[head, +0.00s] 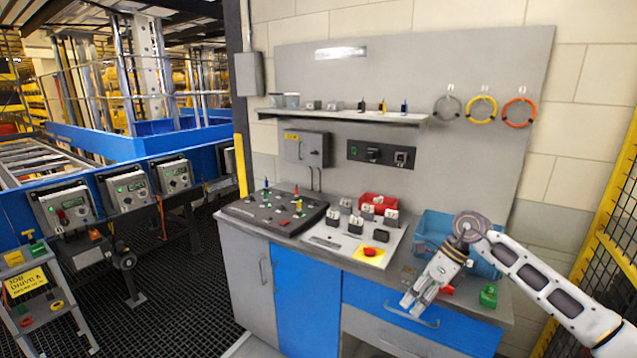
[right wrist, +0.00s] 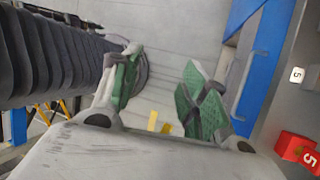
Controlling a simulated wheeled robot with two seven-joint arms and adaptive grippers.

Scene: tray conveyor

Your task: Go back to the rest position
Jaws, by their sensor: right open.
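My right gripper (head: 413,305) is in front of the right end of the workbench, its arm coming in from the right edge and its fingers pointing down. In the right wrist view (right wrist: 162,92) its two green-padded fingers stand apart with nothing between them. My left gripper shows in neither view. The workbench (head: 335,258) has a grey top and blue fronts. A blue bin (head: 434,219) stands on it behind my right gripper, partly hidden by my arm.
A green numbered block (head: 488,295) and a red block (head: 446,290) lie on the bench near my gripper; a red block marked 5 (right wrist: 297,148) shows in the right wrist view. A black control panel (head: 275,209) is farther left. Yellow fencing (head: 610,215) stands at right.

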